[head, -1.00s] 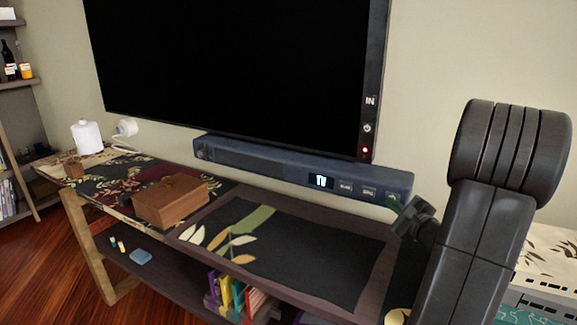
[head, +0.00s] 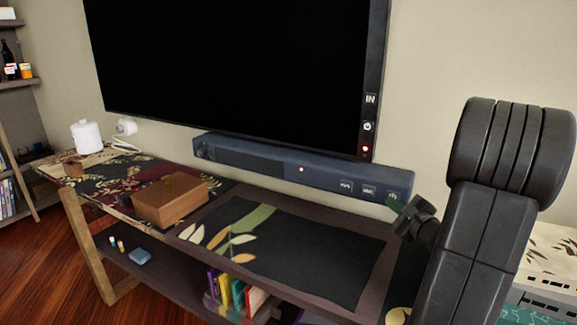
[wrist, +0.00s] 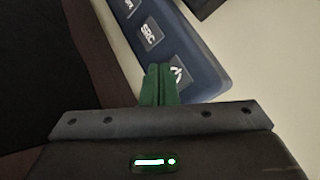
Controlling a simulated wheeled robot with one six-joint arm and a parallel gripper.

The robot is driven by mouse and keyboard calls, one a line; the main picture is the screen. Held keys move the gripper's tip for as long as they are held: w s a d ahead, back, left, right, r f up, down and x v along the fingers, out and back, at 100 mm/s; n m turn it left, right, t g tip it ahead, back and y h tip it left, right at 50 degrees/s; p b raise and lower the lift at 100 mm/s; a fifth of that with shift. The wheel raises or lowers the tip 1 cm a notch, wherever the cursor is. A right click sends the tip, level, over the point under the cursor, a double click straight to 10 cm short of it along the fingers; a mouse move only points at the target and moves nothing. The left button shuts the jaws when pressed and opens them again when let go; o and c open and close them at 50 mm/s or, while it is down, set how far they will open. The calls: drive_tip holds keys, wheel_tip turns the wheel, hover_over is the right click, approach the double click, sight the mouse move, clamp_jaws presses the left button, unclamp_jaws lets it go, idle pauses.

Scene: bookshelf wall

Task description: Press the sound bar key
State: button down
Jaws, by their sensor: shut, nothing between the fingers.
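The dark blue sound bar (head: 240,157) is below the television, along the back of the low table. A small red light shows on its front, and no text is lit. Three square keys are at its right end; the rightmost is the power key (head: 392,196). In the wrist view the power key (wrist: 179,74) is next to the SRC key (wrist: 151,36). My gripper (head: 398,205) is shut and empty, with its green fingertips (wrist: 160,68) close to the power key and overlapping its left side in the wrist view. I cannot tell whether they touch it.
The television (head: 235,70) hangs just above the sound bar, with its own keys and a red light on its right edge. A wooden box (head: 170,199) stands on the table (head: 200,234). The dark mat at the table's middle is clear.

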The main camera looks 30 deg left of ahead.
drive_tip(key=shift+s, duration=0.15)
drive_tip(key=shift+s+b, duration=0.9)
drive_tip(key=shift+s, duration=2.1)
